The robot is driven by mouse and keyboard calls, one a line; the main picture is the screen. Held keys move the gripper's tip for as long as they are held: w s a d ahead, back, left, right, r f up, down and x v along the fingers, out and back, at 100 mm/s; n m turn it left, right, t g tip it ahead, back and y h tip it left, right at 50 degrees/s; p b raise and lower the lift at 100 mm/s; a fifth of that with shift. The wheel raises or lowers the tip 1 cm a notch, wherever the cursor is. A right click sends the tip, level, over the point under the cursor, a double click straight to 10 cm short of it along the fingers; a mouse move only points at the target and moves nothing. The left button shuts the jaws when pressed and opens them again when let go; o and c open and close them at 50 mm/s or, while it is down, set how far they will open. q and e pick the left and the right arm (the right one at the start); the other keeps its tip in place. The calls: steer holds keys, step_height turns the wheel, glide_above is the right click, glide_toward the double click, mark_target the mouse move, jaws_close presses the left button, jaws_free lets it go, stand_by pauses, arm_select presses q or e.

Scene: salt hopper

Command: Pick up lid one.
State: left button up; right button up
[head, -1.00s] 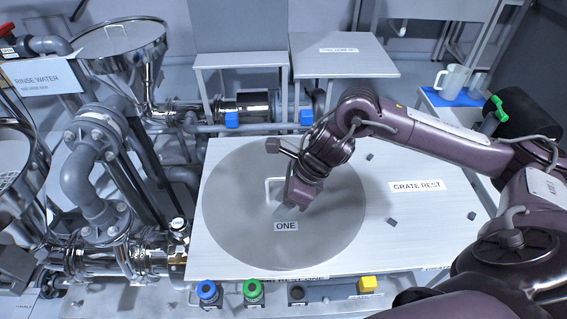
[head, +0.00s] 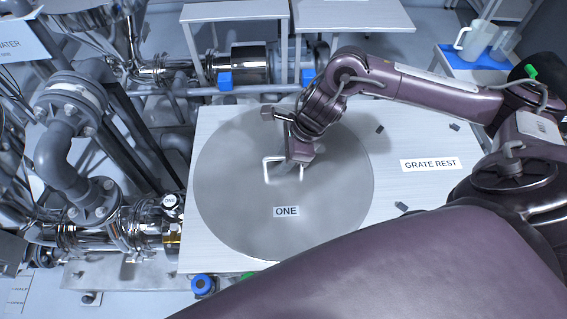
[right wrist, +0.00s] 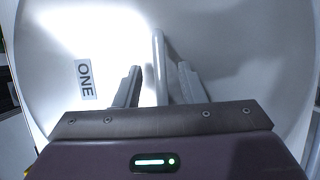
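Lid one (head: 230,205) is a large round grey disc with a ONE label (head: 286,211), lying flat on the pale table top. Its upright handle (head: 267,170) is a pale squared loop near the middle. My right gripper (head: 290,167) is down at the handle, partly covering it in the head view. In the right wrist view, my open fingers (right wrist: 157,88) stand on either side of the handle bar (right wrist: 159,60), with gaps showing on both sides. My left gripper is out of view.
Bare table marked GRATE REST (head: 429,164) lies right of the lid, with small dark blocks on it. Pipes and a valve (head: 70,150) crowd the left. A jug (head: 474,40) stands on a blue mat at the back right. My own purple arm link hides the front right.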

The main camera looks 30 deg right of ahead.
steer(key=shift+x, duration=1.15)
jaws_close()
steer(key=shift+w+r, duration=0.15)
stand_by(0.4)
